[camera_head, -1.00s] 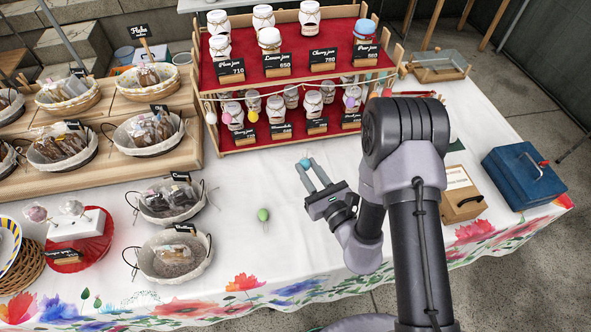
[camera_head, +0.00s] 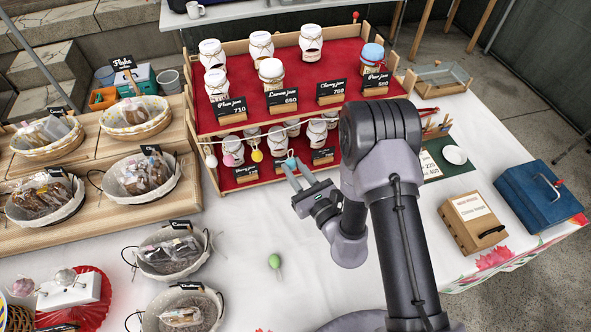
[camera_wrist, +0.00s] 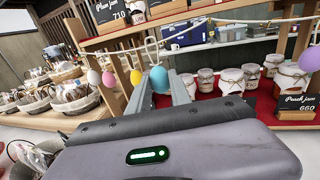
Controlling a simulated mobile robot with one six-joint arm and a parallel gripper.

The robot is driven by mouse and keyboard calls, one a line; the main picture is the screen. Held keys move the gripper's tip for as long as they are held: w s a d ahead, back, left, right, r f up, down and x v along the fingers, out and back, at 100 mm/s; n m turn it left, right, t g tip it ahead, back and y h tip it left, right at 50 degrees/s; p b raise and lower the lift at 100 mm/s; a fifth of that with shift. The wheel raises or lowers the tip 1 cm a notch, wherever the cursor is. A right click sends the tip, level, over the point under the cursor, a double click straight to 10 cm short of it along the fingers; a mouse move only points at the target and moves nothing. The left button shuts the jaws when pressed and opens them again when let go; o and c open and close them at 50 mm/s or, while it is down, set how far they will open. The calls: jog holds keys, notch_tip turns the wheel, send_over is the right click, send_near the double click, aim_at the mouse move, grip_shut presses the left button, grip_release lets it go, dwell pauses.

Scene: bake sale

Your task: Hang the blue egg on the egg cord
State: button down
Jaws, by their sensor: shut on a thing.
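The blue egg (camera_wrist: 159,79) is between the fingertips of my gripper (camera_wrist: 160,92) in the wrist view, and the gripper is shut on it. In the head view my gripper (camera_head: 289,170) is in front of the lower jam shelf, with the blue egg (camera_head: 290,161) small at its tips. The egg cord (camera_wrist: 240,23) runs across the shelf front, just above the blue egg. A yellow egg (camera_head: 257,155), a pink egg (camera_head: 228,160) and a white egg (camera_head: 211,161) hang on it to the left. A lilac egg (camera_wrist: 311,59) hangs at the right. I cannot tell whether the blue egg touches the cord.
A green egg (camera_head: 275,261) lies on the white tablecloth (camera_head: 330,285). Jam jars (camera_wrist: 231,79) stand close behind the cord. Bread baskets (camera_head: 168,252) stand to the left; a wooden box (camera_head: 470,222) and blue case (camera_head: 540,194) are to the right.

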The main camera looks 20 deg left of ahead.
jog(key=w+a+f, duration=0.1)
jog(key=w+a, duration=0.3)
jog(key=w, duration=0.2)
jog(key=shift+w+f+p, duration=0.15)
jog(key=shift+w+p, duration=0.05)
jog(key=shift+p, duration=0.15)
dwell(0.6)
jog(key=c, duration=1.1)
grip_release()
jog(key=v, duration=1.7)
jog(key=shift+s+d, duration=0.2)
jog(key=shift+s, duration=0.05)
